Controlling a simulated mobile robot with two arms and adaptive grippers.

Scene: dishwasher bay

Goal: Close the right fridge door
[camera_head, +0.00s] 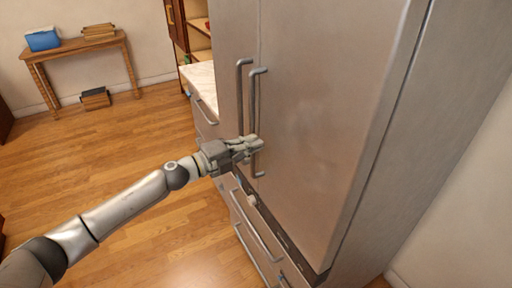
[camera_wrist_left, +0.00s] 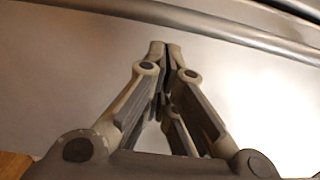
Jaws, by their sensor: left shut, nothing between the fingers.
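The right fridge door (camera_head: 330,110) is a tall silver panel that looks shut or nearly so; I cannot tell whether a small gap is left. Its long vertical handle (camera_head: 254,105) stands beside the handle of the left fridge door (camera_head: 228,60). My left gripper (camera_head: 258,144) is shut and empty, at the lower part of the right door's handle. I cannot tell whether it touches the handle or the door. In the left wrist view the closed fingertips (camera_wrist_left: 166,48) are in front of a pale metal surface, with handle bars above. My right gripper is out of view.
Drawers with bar handles (camera_head: 255,225) sit below the doors. A marble-topped counter (camera_head: 200,78) adjoins the fridge on the left. A wooden table (camera_head: 75,45) with a blue box (camera_head: 43,39) stands far left. The wooden floor (camera_head: 130,140) between is open.

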